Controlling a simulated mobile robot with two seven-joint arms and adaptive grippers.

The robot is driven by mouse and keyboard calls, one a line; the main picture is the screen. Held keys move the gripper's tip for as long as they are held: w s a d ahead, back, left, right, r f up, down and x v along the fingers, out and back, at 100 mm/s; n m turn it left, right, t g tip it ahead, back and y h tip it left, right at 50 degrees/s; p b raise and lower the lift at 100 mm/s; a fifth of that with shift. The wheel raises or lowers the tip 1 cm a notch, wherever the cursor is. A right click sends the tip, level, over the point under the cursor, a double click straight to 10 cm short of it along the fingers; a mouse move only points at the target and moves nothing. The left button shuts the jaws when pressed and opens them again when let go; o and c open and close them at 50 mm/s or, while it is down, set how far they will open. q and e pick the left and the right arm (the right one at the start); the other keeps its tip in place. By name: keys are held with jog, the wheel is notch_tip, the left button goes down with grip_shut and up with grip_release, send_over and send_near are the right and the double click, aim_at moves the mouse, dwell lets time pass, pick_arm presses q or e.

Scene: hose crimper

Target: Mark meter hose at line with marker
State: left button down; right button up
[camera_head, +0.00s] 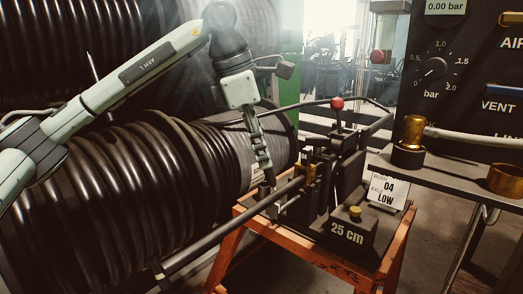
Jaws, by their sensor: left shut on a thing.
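My left arm comes in from the left, and my left gripper (266,181) points down beside the bench. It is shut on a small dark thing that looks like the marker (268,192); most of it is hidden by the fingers. The black meter hose (215,235) runs slantwise from the lower left up to the fixture on the bench. The gripper is just above the hose near the fixture; I cannot tell whether the tip touches it. The line is too small to make out. My right gripper is not in view.
An orange-framed bench (232,242) carries a black fixture with a red-knobbed lever (337,104), a "25 cm" block (347,232) and a white card (387,192). Large black hose reels (110,190) fill the left. A control panel (460,60) and brass fittings (414,132) stand at right.

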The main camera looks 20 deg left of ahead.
pick_arm(q)
jog(key=shift+f+b, duration=0.3)
jog(key=shift+f, duration=0.2)
jog(key=shift+f, duration=0.1)
dwell(1.1)
jog(key=shift+r+p, duration=2.95)
jog(key=shift+r, duration=0.7)
